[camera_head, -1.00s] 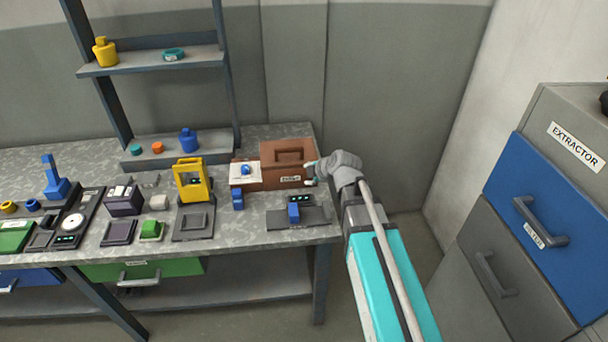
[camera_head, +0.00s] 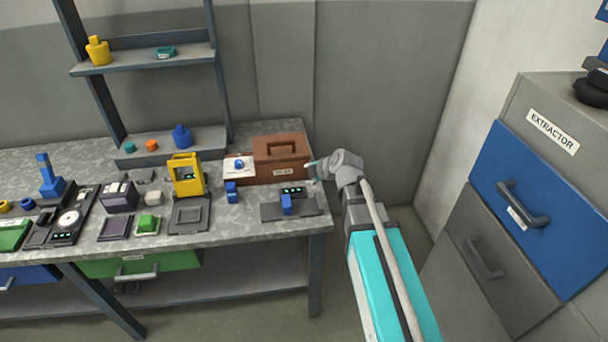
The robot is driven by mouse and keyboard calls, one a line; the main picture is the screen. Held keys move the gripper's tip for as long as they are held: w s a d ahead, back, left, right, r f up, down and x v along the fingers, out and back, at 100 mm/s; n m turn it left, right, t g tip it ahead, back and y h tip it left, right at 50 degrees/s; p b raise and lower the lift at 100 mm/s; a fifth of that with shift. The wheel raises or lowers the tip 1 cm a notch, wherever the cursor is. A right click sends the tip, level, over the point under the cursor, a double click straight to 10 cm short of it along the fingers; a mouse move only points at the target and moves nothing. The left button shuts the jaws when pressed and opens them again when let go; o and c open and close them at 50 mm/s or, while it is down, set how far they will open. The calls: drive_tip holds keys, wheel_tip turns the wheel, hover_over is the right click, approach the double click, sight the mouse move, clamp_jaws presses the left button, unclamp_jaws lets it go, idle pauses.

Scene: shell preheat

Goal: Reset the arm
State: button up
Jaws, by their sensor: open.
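My arm reaches up from the bottom right, with its turquoise and grey links in front of the gap between bench and cabinet. My gripper (camera_head: 312,169) is at the right end of the workbench, just right of the brown box (camera_head: 283,165). It points left toward the box, and its jaws are open with nothing seen between them. The fingers are small here, and I cannot tell whether they touch the box.
The workbench (camera_head: 240,230) holds a yellow press (camera_head: 187,175), a dark plate with a blue block (camera_head: 286,205) and several small devices. A shelf rack (camera_head: 150,62) stands behind. The extractor cabinet (camera_head: 545,130) with a blue drawer (camera_head: 525,190) is at right.

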drive_tip(key=shift+a, duration=0.1)
idle(0.6)
drive_tip(key=shift+s, duration=0.1)
drive_tip(key=s+d+f+m+g+h+p, duration=0.1)
drive_tip(key=s+d+f+m+g+h, duration=0.1)
drive_tip(key=s+d+m, duration=0.4)
drive_tip(key=s+d+f+m+g+h, duration=0.2)
drive_tip(key=s+d+m+g+h, duration=0.2)
drive_tip(key=s+m, duration=0.8)
drive_tip(key=d+m+g, duration=0.1)
drive_tip(key=d+m, duration=0.1)
drive_tip(key=m, duration=0.1)
drive_tip(key=shift+s+d+f+g+p, duration=0.2)
drive_tip(key=shift+d+f+g+p, duration=0.1)
drive_tip(key=shift+d+p, duration=0.1)
drive_tip(key=shift+o, duration=0.2)
idle(1.4)
